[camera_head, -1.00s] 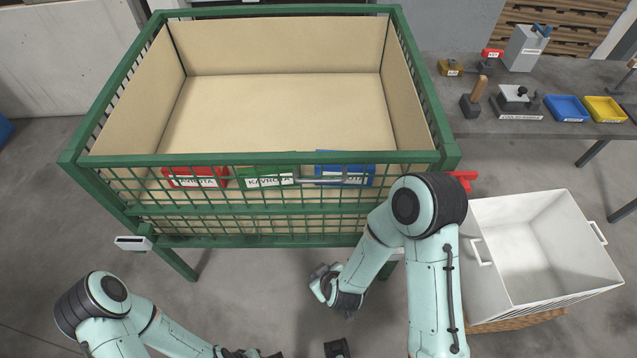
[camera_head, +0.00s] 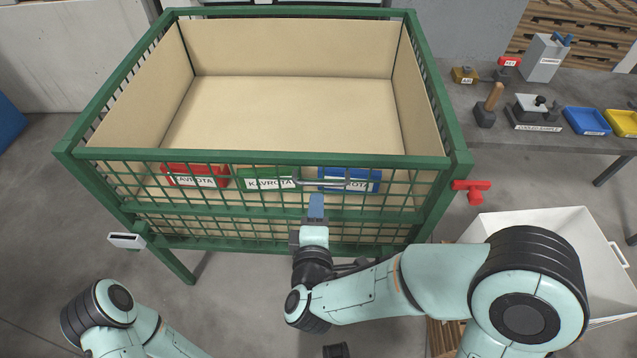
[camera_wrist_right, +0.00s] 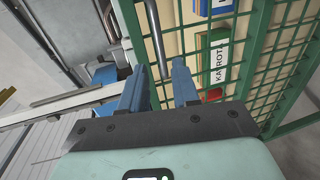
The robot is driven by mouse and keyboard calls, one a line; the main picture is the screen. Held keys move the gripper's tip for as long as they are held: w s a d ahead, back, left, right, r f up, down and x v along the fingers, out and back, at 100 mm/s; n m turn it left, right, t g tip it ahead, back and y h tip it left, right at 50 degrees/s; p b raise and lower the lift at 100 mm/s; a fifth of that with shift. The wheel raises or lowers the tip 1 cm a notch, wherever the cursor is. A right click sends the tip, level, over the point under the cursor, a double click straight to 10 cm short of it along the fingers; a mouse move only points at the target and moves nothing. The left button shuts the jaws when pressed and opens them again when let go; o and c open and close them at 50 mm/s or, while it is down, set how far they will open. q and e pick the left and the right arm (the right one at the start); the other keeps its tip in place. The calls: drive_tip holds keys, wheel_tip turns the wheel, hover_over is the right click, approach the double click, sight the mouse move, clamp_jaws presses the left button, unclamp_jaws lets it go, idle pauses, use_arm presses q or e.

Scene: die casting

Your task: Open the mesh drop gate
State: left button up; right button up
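The green mesh drop gate (camera_head: 250,212) forms the front of a large green crate (camera_head: 110,153) and stands upright. A metal handle bar (camera_head: 340,181) runs along its upper part; what looks like this bar also shows in the right wrist view (camera_wrist_right: 155,40). My right gripper (camera_head: 316,200) is in front of the gate, just below the bar's left end. In the right wrist view its two blue fingers (camera_wrist_right: 161,88) are apart, with the bar lined up between them; I cannot tell whether they touch it. My left gripper is out of view below the picture.
A red latch (camera_head: 472,190) is at the crate's right front corner, and a white-grey part (camera_head: 127,240) at the lower left. Red, green and blue labelled bins show behind the mesh. A white bin (camera_head: 545,232) stands at right, near a grey workbench (camera_head: 560,140).

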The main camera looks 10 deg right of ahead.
sight(318, 185)
drive_tip(key=x, duration=0.8)
drive_tip(key=shift+w+d+b, duration=0.1)
drive_tip(key=shift+w+b, duration=0.2)
drive_tip(key=shift+b, duration=0.1)
clamp_jaws()
